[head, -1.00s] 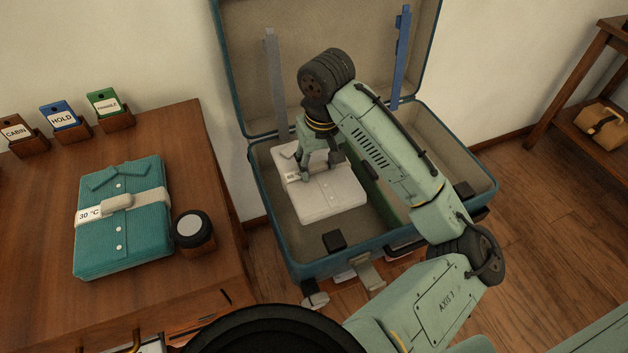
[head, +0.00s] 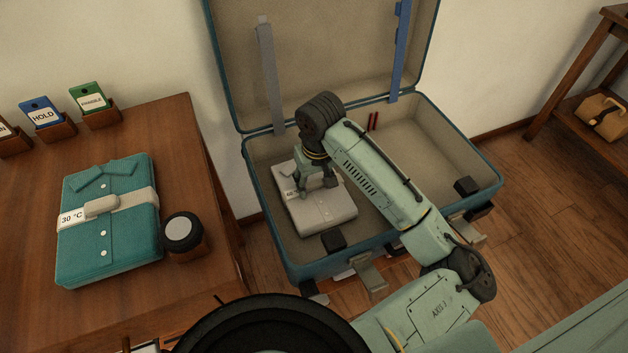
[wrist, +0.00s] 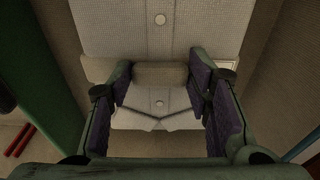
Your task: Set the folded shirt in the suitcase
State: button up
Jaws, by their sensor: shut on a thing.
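A white folded shirt (head: 322,212) is inside the open teal suitcase (head: 452,206), toward its left side. My gripper (head: 314,186) points down over the shirt and is shut on the raised grip block of its band. The wrist view shows the jaws (wrist: 160,88) on either side of that block, with the white shirt (wrist: 130,30) and its buttons below. I cannot tell whether the shirt's underside touches the suitcase floor. A teal folded shirt (head: 105,235) with a "30 °C" band lies on the wooden table at left.
Tag holders, including blue "HOLD" (head: 42,116) and green "FRAGILE" (head: 90,100), line the table's back. The lid is up, with grey (head: 270,80) and blue (head: 399,55) straps. Red sticks (head: 373,121) show in the suitcase.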

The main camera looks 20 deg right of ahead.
aim_at(316, 194)
jog(key=shift+f, duration=0.1)
jog(key=o, duration=1.5)
jog(key=r, duration=0.4)
jog(key=s+r, duration=0.1)
jog(key=r, duration=0.7)
jog(key=shift+s+r+p, duration=0.1)
jog(key=shift+s+p, duration=0.15)
jog(key=shift+p, duration=0.15)
